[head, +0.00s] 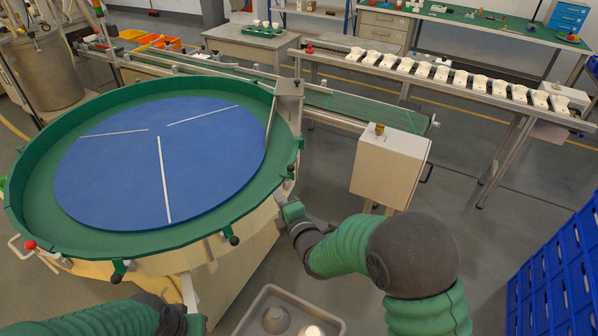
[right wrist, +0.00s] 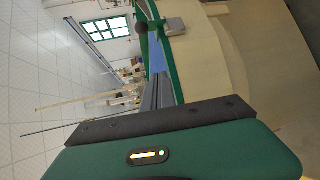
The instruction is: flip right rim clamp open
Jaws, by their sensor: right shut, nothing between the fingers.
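A round turntable has a green rim (head: 30,205) and a blue top (head: 110,180). Small clamps with black knobs sit along the rim: one on the right side (head: 291,168), one at the front right (head: 233,240) and one at the front (head: 118,270). My right gripper (head: 281,200) is shut and empty, just outside the rim below the right-side clamp. In the right wrist view its fingers (right wrist: 165,92) point toward the rim, with a dark round knob (right wrist: 209,22) beyond them. Whether it touches the clamp is unclear. My left gripper (head: 195,323) is partly cut off at the bottom edge.
A grey tray (head: 335,326) with rounded items lies below my right forearm. A pale box on a stand (head: 390,170) is right of the turntable. Blue crates (head: 555,275) stand at far right. A green conveyor (head: 370,112) runs behind. Open floor lies between.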

